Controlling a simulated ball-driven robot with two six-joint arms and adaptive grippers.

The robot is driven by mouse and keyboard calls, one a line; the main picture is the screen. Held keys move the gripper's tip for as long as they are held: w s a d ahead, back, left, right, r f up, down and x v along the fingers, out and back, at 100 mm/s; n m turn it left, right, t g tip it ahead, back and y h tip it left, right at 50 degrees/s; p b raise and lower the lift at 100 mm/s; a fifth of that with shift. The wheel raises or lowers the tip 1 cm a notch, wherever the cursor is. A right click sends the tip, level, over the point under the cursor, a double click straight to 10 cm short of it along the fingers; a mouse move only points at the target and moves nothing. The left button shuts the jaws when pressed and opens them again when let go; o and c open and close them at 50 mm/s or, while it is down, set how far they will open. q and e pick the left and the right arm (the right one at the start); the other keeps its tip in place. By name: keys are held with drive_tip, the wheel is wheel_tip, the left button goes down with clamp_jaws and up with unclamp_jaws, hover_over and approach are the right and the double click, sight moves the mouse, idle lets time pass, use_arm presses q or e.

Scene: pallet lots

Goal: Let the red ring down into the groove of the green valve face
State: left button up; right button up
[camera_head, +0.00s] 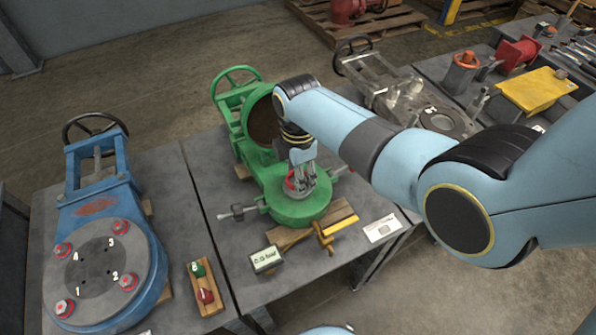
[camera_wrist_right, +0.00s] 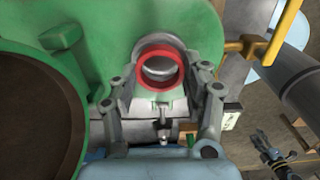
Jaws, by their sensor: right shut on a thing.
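The red ring (camera_wrist_right: 180,70) is between the fingers of my right gripper (camera_wrist_right: 160,88), which is shut on it. In the head view the ring (camera_head: 289,185) shows partly behind the fingers of the same gripper (camera_head: 301,182), over the round face of the green valve (camera_head: 305,213). A grey round surface shows through the ring in the wrist view. The fingers hide the groove, and I cannot tell whether the ring touches the face. A small grey jointed gripper, seemingly my left (camera_wrist_right: 272,152), shows at the wrist view's lower right; its opening is unclear.
A blue valve (camera_head: 140,250) with red-capped studs stands at the left. A wooden block with green and red knobs (camera_head: 205,285), a small sign (camera_head: 266,260), a yellow-edged tool (camera_head: 335,222) and a white card (camera_head: 382,228) lie near the green valve. A grey valve (camera_head: 400,95) stands behind my right arm.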

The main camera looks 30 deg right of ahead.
drive_tip(key=shift+p, duration=0.5)
idle(0.9)
drive_tip(key=shift+f+b, duration=0.6)
drive_tip(key=shift+f, duration=0.15)
idle(0.8)
drive_tip(key=o, duration=1.2)
drive_tip(key=shift+r, duration=0.1)
wheel_tip(320, 180, up, 12)
drive_tip(key=shift+f, duration=0.1)
